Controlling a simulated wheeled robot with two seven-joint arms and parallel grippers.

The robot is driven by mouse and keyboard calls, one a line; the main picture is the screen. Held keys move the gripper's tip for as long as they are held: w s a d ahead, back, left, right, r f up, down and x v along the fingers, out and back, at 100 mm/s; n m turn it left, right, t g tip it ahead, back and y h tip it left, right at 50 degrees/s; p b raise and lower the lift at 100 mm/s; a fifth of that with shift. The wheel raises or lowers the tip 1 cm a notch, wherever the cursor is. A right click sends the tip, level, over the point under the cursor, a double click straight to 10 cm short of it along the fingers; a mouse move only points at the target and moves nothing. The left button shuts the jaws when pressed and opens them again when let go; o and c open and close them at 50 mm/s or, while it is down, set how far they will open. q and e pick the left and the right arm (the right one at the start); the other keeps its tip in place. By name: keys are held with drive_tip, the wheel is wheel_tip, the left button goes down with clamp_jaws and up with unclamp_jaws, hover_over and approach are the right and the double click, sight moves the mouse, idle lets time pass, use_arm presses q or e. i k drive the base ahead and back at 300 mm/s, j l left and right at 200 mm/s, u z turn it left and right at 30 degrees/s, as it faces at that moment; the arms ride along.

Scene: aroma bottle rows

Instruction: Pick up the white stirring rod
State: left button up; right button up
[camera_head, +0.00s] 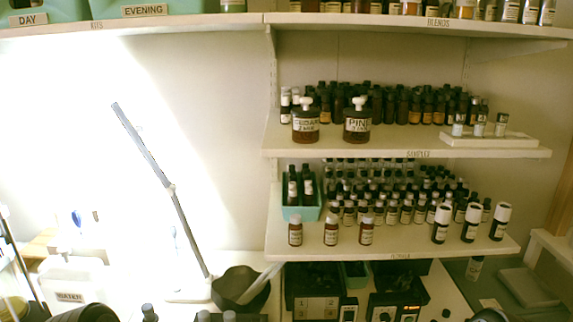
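A pale, whitish rod (262,281) leans in a dark bowl (230,284) on the counter, below the left end of the lower shelf. Its upper end sticks out past the bowl's right rim, and its lower end is down inside the bowl. Neither gripper can be made out. Dark rounded shapes at the bottom left and bottom right edges may be parts of my arms, but no fingers show.
A lamp with a long arm (160,170) stands just left of the bowl. Black devices (312,290) stand to its right. The lower shelf (400,247), crowded with bottles, overhangs behind. A container labelled WATER (70,280) is at left. Several caps show at the bottom edge.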

sight(96, 212)
drive_tip(key=u, duration=1.2)
drive_tip(key=i+j, duration=0.15)
drive_tip(key=j, duration=0.2)
drive_tip(key=i+j+u, duration=0.1)
drive_tip(key=j, duration=0.25)
drive_tip(key=i+j, duration=0.25)
